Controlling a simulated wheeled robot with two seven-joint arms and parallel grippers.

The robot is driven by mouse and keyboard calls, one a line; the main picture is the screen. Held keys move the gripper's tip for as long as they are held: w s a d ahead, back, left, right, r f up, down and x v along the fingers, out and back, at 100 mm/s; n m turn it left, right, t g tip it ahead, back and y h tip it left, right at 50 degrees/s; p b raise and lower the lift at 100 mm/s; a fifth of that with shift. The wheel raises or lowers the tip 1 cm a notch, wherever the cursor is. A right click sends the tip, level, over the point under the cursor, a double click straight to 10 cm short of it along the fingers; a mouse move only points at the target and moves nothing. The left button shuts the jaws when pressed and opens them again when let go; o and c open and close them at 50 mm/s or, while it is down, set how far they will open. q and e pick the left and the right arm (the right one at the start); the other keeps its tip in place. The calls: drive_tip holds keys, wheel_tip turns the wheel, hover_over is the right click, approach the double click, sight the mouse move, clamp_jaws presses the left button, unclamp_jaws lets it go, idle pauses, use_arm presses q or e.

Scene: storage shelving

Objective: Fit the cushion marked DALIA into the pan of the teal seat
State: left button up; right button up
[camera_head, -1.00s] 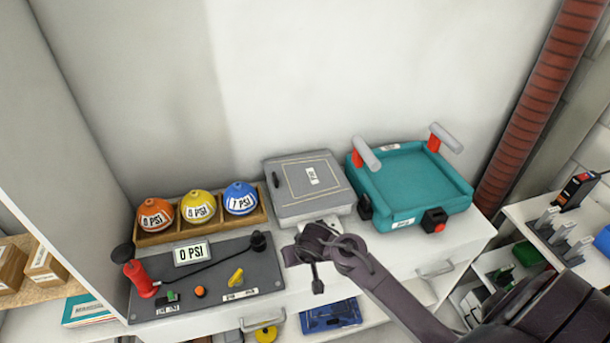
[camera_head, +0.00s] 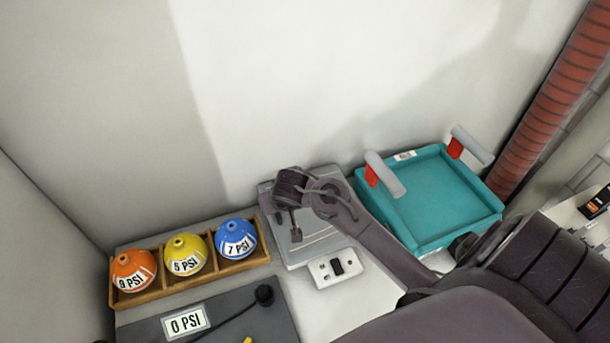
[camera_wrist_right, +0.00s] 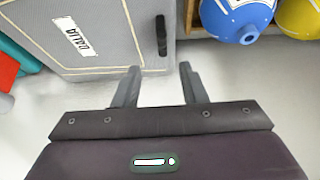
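The grey square cushion (camera_head: 318,245) lies on the countertop, left of the teal seat. In the right wrist view the cushion (camera_wrist_right: 110,55) shows its DALIA label and a black strap or handle at its edge. The teal seat (camera_head: 480,232) has an empty pan and two grey armrests on red posts. My right gripper (camera_head: 292,208) is over the cushion in the head view and hides much of it. In the right wrist view the right gripper (camera_wrist_right: 158,84) is open, with nothing between its fingers, beside the cushion's handle edge. My left gripper is not in view.
Orange (camera_head: 134,270), yellow (camera_head: 185,254) and blue (camera_head: 236,239) PSI balls sit in a wooden tray (camera_head: 190,284) left of the cushion. A white block with a dark switch (camera_head: 337,268) lies in front of the cushion. A dark panel reading 0 PSI (camera_head: 230,310) stands at the front. A wall is behind.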

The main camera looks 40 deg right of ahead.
drive_tip(key=shift+s+f, duration=0.15)
drive_tip(key=shift+f, duration=0.8)
drive_tip(key=x, duration=0.5)
drive_tip(key=shift+w+a+p, duration=0.15)
drive_tip(key=shift+w+p, duration=0.1)
drive_tip(key=shift+p, duration=0.05)
drive_tip(key=shift+s, duration=0.1)
clamp_jaws()
